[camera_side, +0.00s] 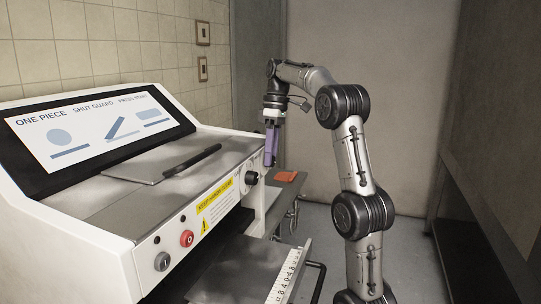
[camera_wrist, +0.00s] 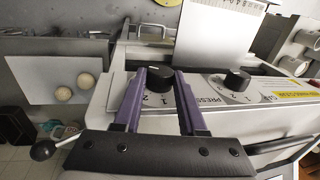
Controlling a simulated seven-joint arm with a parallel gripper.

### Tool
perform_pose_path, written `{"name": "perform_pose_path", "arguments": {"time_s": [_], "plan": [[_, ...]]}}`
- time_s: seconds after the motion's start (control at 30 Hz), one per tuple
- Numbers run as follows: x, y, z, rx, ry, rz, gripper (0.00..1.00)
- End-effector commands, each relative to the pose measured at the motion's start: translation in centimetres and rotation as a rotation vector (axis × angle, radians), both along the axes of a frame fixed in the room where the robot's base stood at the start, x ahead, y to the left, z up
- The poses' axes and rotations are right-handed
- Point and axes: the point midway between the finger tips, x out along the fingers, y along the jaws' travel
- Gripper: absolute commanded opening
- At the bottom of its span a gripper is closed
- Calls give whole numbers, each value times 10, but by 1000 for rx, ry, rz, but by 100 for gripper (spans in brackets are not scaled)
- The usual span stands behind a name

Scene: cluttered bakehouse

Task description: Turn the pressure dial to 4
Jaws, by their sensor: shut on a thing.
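My gripper (camera_wrist: 159,72) has two purple fingers, shut on a black dial knob (camera_wrist: 157,80) on the white machine front. Some scale figures show below this knob, but its pointer setting is too small to read. A second black knob (camera_wrist: 237,78) with a numbered scale stands to the right, outside the fingers. Lettering starting "PRESS" lies between the two; I cannot tell for sure which knob it names. In the side view my gripper (camera_side: 270,163) points down at the machine's far right end and hides the held knob. The nearer knob (camera_side: 251,178) shows beside it.
The white machine (camera_side: 110,232) has a slanted picture panel (camera_side: 98,130), a red button (camera_side: 186,238) and a yellow warning label (camera_side: 215,195). A ruler-edged plate (camera_side: 285,275) sticks out at the front.

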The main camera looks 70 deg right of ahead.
Motion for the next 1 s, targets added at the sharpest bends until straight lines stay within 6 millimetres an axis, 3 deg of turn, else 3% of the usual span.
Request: {"name": "perform_pose_path", "arguments": {"time_s": [0.67,0.7,0.87,1.0], "plan": [[-1,-1,0,67,3,0,0],[-1,-1,0,67,3,0,42],[-1,-1,0,67,3,0,71],[0,-1,0,67,2,0,71]]}}
